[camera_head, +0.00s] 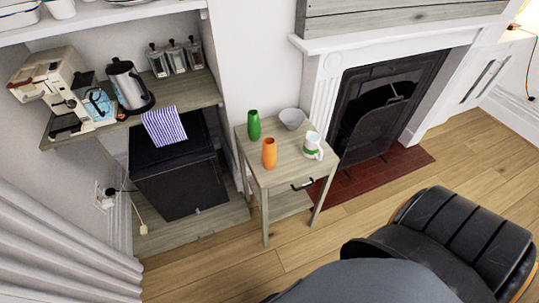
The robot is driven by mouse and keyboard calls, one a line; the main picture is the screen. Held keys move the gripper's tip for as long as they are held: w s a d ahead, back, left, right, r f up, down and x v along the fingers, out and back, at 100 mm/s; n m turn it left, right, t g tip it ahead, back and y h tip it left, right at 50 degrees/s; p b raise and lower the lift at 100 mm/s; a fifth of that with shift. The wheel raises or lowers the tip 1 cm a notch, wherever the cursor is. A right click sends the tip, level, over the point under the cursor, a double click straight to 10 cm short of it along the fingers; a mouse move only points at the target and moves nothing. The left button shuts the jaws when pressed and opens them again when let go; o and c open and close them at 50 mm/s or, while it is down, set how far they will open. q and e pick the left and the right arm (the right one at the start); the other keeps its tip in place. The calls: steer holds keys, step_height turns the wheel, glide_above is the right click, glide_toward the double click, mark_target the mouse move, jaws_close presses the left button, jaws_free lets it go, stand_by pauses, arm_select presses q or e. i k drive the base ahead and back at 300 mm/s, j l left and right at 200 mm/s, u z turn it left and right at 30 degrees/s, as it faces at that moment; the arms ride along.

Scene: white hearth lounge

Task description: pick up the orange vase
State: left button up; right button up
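The orange vase (269,153) stands upright on the small wooden side table (262,176), near the middle of its top. A green vase (254,126) stands behind it and a little to the left. A white and green mug (312,146) is to its right, and a grey bowl (292,118) is at the back right of the tabletop. Nothing covers the orange vase. Neither of my grippers shows in the head view.
A fireplace (376,107) with a red tiled hearth (381,172) is right of the table. A shelf alcove with a coffee machine (60,90), kettle (128,86) and black fridge (181,175) is left. A black leather chair (450,240) stands front right. Wooden floor (215,270) is open before the table.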

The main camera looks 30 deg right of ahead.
mark_target(268, 155)
steer(key=z, duration=1.25)
